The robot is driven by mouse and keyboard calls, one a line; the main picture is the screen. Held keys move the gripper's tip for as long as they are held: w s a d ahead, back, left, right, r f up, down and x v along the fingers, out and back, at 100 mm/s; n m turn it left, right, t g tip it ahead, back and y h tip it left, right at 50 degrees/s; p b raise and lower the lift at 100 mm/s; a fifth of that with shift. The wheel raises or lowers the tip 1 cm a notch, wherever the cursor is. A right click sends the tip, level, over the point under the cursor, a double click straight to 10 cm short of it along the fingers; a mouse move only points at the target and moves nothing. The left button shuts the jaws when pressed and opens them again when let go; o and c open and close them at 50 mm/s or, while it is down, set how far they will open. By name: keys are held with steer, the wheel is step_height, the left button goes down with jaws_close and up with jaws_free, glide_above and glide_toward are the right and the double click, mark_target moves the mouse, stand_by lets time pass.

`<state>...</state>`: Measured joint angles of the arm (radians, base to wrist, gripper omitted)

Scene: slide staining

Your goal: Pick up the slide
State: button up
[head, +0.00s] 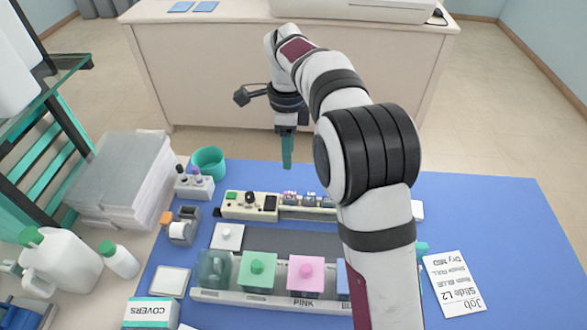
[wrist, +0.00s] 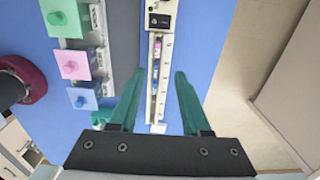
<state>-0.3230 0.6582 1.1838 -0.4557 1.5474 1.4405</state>
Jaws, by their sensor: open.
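My gripper (head: 287,165) is above the far edge of the blue mat, pointing down and apart from everything under it. In the wrist view its two teal fingers (wrist: 159,76) are spread with nothing between them. Beneath them runs a narrow cream rack (wrist: 150,92) with small coloured items in a row. A small white piece (wrist: 158,128) lies at the rack's end; it also shows right of my arm in the head view (head: 418,210). I cannot tell whether it is the slide, and no other slide is clear. My arm hides part of the rack.
Lidded green (head: 257,273) and pink (head: 305,277) jars stand in a tray labelled PINK, beside a blue one (wrist: 84,97). A cream control box (head: 250,205) adjoins the rack. A teal cup (head: 208,162) and a note card (head: 453,284) flank it. The mat's right side is mostly clear.

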mark_target(290, 193)
steer(key=f, duration=1.4)
steer(key=shift+s+d+f, duration=0.15)
steer(key=shift+s+f, duration=0.1)
steer(key=shift+f, duration=0.05)
jaws_close()
